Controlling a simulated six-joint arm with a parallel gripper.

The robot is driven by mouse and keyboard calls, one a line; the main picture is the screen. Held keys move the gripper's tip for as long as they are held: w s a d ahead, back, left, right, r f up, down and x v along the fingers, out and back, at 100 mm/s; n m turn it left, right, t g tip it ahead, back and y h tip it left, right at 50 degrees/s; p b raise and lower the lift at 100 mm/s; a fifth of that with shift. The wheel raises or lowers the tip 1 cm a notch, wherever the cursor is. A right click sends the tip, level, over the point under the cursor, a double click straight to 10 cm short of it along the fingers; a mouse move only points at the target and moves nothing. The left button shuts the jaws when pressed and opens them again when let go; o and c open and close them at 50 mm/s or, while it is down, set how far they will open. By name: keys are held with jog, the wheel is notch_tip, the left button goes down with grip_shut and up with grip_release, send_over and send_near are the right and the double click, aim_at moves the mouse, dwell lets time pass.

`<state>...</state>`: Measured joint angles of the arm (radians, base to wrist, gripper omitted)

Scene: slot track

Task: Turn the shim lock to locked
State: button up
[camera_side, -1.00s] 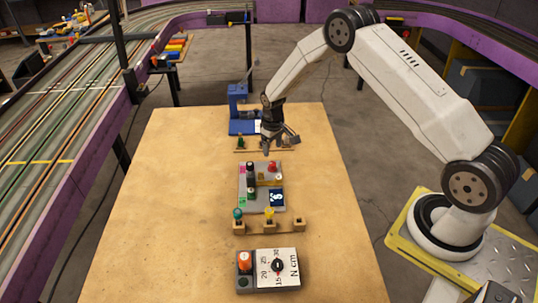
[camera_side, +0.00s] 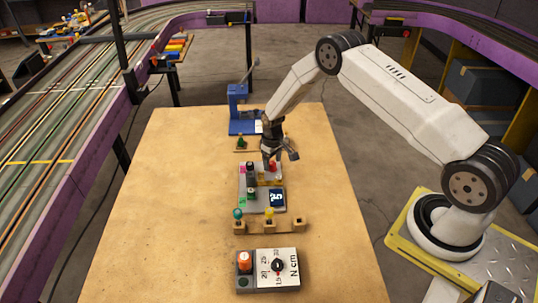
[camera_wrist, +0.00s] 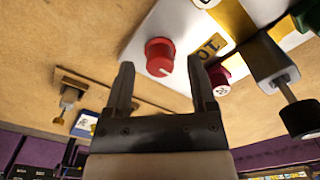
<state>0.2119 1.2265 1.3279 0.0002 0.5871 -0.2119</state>
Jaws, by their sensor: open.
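A grey unit (camera_side: 243,205) with a dark display (camera_side: 277,198) stands mid-table in the side view. No lock marking is legible, so I cannot tell which part is the shim lock. My gripper (camera_wrist: 161,66) is open and empty, and the red knob appears between its fingers, apparently beyond the tips. In the side view my gripper (camera_side: 278,160) is over the unit's far end, partly hiding it.
A wooden rack (camera_side: 253,227) with coloured-top pieces and a dial box (camera_side: 268,282) with an orange knob stand nearer the camera. A blue press (camera_side: 238,105) and another rack (camera_side: 243,149) are behind. The table's left side is clear.

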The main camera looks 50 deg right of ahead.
jog(key=shift+f, duration=0.7)
grip_shut()
